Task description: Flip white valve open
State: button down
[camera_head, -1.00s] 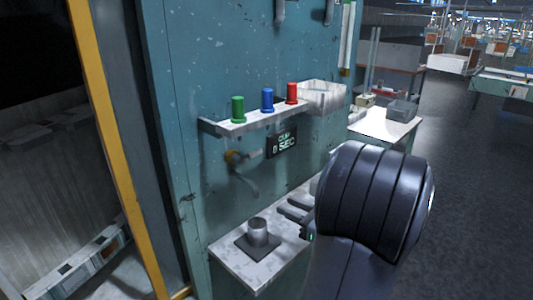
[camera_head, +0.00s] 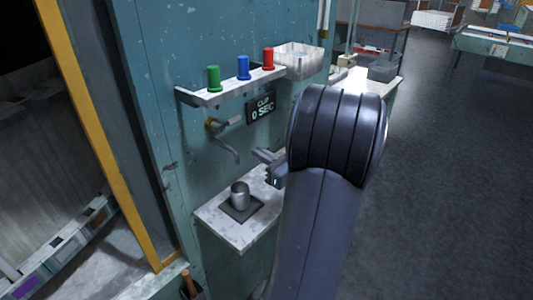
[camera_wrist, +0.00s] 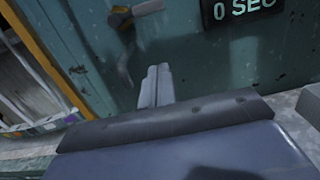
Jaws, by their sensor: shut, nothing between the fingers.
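The valve is on the teal wall panel, with a brass-coloured body (camera_head: 212,125) and a grey spout (camera_head: 228,152) bending down. Its short whitish handle (camera_head: 233,120) points right from the body. In the wrist view the handle (camera_wrist: 149,8) shows at the top edge, beside the brass body (camera_wrist: 121,18). My gripper (camera_head: 260,154) is below and to the right of the handle, apart from it. The gripper's two fingers (camera_wrist: 159,68) are together, with nothing between them, pointing toward the panel. My arm hides part of the gripper in the head view.
A metal cup (camera_head: 240,194) stands on a dark pad on a pale ledge (camera_head: 228,232) under the spout. A display (camera_head: 262,106) reads "0 SEC". Above it, a shelf (camera_head: 215,97) holds green, blue and red cylinders, with a white bin (camera_head: 303,60) to its right.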

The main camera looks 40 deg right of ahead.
aim_at(228, 122)
jog(key=w+r+p, duration=0.3)
jog(key=w+r, duration=0.1)
jog(key=w, duration=0.3)
jog(key=shift+a, duration=0.3)
jog(key=shift+d+r+n+b, duration=0.2)
jog(key=shift+r+n+b, duration=0.25)
jog(key=shift+n+b, duration=0.7)
jog(key=a+r+n+b, duration=0.1)
jog(key=r+n+b, duration=0.2)
jog(key=n+b, duration=0.5)
jog(key=a+r+n+y+b, duration=0.1)
jog(key=a+r+n+b, duration=0.1)
jog(key=n+b, duration=0.6)
jog(key=r+b, duration=0.1)
jog(key=b, duration=0.2)
jog(key=shift+a+r+n+g, duration=0.15)
jog(key=shift+r+n+g, duration=0.2)
jog(key=shift+r+g, duration=0.05)
jog(key=shift+b, duration=0.3)
